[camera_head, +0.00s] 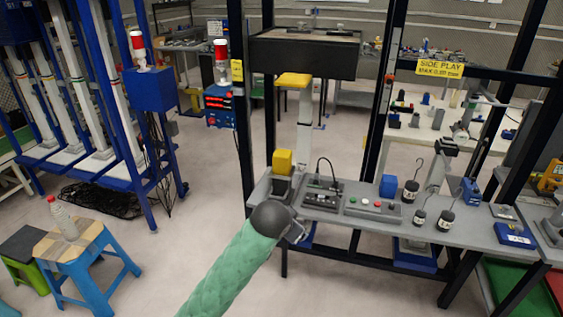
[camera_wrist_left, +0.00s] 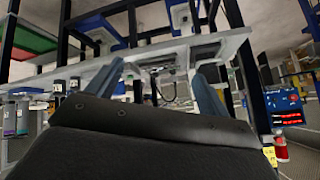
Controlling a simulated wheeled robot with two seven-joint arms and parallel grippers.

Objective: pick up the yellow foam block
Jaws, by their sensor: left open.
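The yellow foam block (camera_head: 282,161) stands at the left end of the grey workbench (camera_head: 452,237), on or in a dark grey holder (camera_head: 281,186). I cannot tell how deep it sits. My left arm with its green sleeve reaches up from the bottom of the head view. Its gripper (camera_head: 296,232) is mostly hidden behind the dark wrist, in front of the bench's front edge and below the block in the picture. In the left wrist view the two fingers (camera_wrist_left: 162,85) are apart with nothing between them. The block cannot be made out there. My right gripper is not in view.
A control box (camera_head: 322,194) and a button panel (camera_head: 372,208) lie right of the block, then a blue block (camera_head: 388,185) and hooked weights (camera_head: 410,191). Black frame posts (camera_head: 243,120) rise around the bench. A blue stool (camera_head: 74,249) with a bottle stands left. Floor between is clear.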

